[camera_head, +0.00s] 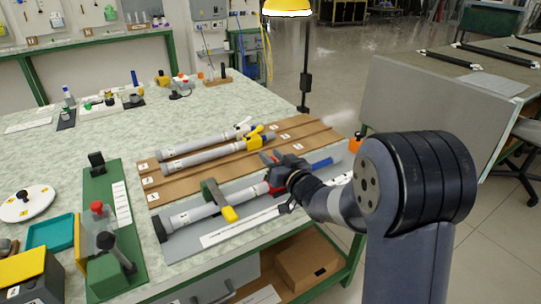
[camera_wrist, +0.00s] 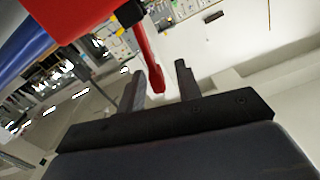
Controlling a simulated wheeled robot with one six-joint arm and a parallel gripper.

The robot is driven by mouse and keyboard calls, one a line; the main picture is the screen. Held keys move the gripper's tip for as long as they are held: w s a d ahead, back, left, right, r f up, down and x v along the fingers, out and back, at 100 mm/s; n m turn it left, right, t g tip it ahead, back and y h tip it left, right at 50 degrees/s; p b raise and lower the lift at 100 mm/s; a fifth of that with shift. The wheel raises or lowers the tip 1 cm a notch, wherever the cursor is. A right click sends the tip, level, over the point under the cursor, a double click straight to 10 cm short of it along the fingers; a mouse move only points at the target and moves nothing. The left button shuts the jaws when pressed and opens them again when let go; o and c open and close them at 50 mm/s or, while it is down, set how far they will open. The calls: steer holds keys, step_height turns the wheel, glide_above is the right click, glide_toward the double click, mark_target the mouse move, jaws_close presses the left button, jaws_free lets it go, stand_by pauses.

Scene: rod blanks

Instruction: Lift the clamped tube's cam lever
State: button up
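The clamped tube (camera_head: 190,215) is a grey rod with a blue end (camera_head: 320,163), lying in a grey fixture on the bench. A red clamp body (camera_wrist: 70,15) fills the upper left of the wrist view, beside the blue tube end (camera_wrist: 22,28). Its red cam lever (camera_wrist: 148,58) hangs from a black pivot. My gripper (camera_head: 272,160) is at the red clamp in the head view. In the wrist view my gripper (camera_wrist: 163,76) is open, with the lever's end between its fingers. Contact is unclear.
Two more grey tubes (camera_head: 195,158) with white and yellow levers lie on a brown rack (camera_head: 160,185) behind. A green plate (camera_head: 125,245) with red and black knobs stands at left.

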steer(key=shift+w+a, duration=0.35)
steer(key=shift+w, duration=0.2)
steer(key=shift+c, duration=0.5)
jaws_close()
